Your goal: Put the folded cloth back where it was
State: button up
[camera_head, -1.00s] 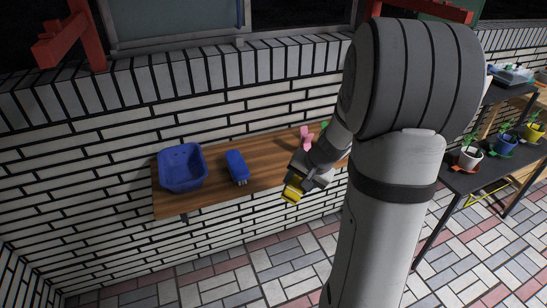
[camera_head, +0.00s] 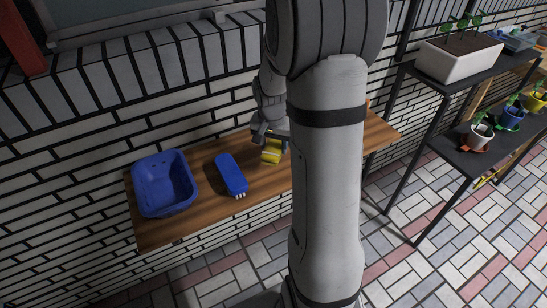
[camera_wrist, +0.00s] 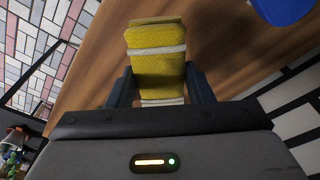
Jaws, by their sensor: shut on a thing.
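The folded cloth (camera_head: 271,152) is yellow with pale stripes. My gripper (camera_head: 270,138) is shut on it and holds it at the wooden shelf (camera_head: 210,203), to the right of a blue brush-like item (camera_head: 231,175). In the wrist view the cloth (camera_wrist: 157,52) sits between the two dark fingers (camera_wrist: 160,88), its far end sticking out past them over the wood. I cannot tell whether the cloth touches the shelf. My arm hides the shelf's middle right part.
A blue basin (camera_head: 163,184) stands at the shelf's left end. A white planter (camera_head: 457,56) and several small pots, one of them blue (camera_head: 510,116), stand on dark racks at the right. A brick wall (camera_head: 70,140) runs behind the shelf. Bare wood shows between basin and brush.

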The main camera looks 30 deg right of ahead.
aim_at(272, 150)
jog(key=shift+f, duration=3)
jog(key=o, duration=0.9)
jog(key=shift+r, duration=0.1)
jog(key=r, duration=0.4)
jog(key=s+a+r, duration=0.1)
jog(key=r, duration=0.6)
jog(key=shift+s+a+r, duration=0.15)
jog(key=shift+s+r, duration=0.1)
jog(key=shift+r, duration=0.1)
jog(key=shift+s+a+r+n+t+y, duration=0.2)
jog(key=shift+s+a+r+n, duration=1.1)
jog(key=shift+s+a, duration=1.2)
jog(key=shift+s+a+r+n+t+y, duration=0.2)
jog(key=shift+s+a+r+n, duration=1)
jog(key=shift+s, duration=2.05)
jog(key=shift+s+a+r+n+t+y, duration=0.15)
jog(key=shift+s+a+r+n, duration=0.6)
jog(key=shift+s+a+n, duration=1.5)
jog(key=shift+s+a+m+p, duration=0.15)
jog(key=shift+s+m+p, duration=0.15)
jog(key=shift+s+m, duration=0.25)
